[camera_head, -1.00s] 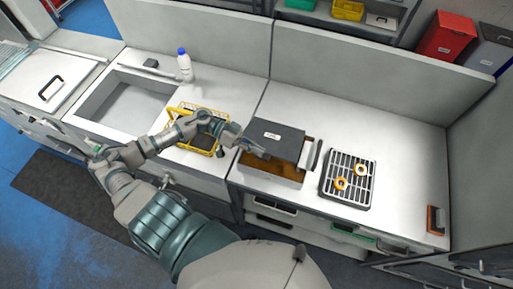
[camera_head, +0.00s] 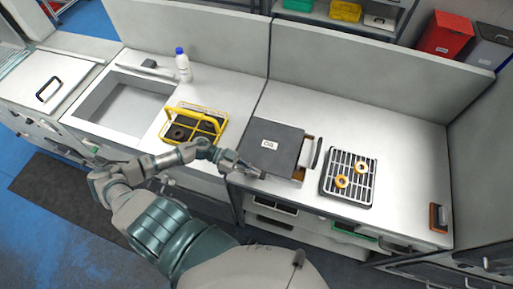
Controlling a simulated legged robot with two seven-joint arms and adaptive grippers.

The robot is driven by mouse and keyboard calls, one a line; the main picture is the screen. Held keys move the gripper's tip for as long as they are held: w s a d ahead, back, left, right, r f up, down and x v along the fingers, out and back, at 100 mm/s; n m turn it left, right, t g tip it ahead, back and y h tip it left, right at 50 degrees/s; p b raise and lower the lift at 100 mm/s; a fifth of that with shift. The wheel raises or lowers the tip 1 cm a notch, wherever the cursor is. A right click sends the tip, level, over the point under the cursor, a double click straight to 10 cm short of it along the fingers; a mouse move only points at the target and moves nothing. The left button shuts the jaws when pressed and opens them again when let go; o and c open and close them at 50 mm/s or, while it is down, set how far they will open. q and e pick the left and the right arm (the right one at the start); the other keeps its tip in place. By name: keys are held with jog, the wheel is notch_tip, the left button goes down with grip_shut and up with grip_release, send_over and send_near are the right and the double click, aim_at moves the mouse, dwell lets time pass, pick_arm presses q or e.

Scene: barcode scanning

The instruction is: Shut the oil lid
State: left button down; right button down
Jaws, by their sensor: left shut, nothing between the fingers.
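The oil lid (camera_head: 279,143) is a dark grey flat plate with a small white label. It lies over the oil vat on the counter and covers nearly all of it. A narrow brownish strip of the vat (camera_head: 300,172) shows along the lid's right side. My left gripper (camera_head: 262,175) is shut and empty at the front left edge of the lid; whether it touches the lid cannot be told. My right gripper is not in view.
A yellow fryer basket (camera_head: 197,125) stands left of the vat. A rack (camera_head: 350,192) with two orange rings is to its right. A white bottle (camera_head: 184,66) with a blue cap stands by the sink (camera_head: 122,105). The right counter is mostly clear.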

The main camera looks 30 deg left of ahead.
pick_arm(q)
jog(key=shift+s+a+f, duration=0.15)
jog(key=shift+s+f, duration=0.05)
jog(key=shift+f, duration=0.25)
jog(key=shift+s+f, duration=0.1)
jog(key=shift+s, duration=0.05)
jog(key=s+a+r+p, duration=0.1)
jog(key=a+r+p, duration=0.2)
jog(key=a+r, duration=0.4)
jog(key=v, duration=0.2)
jog(key=shift+a, duration=0.4)
jog(key=shift+s+d, duration=0.15)
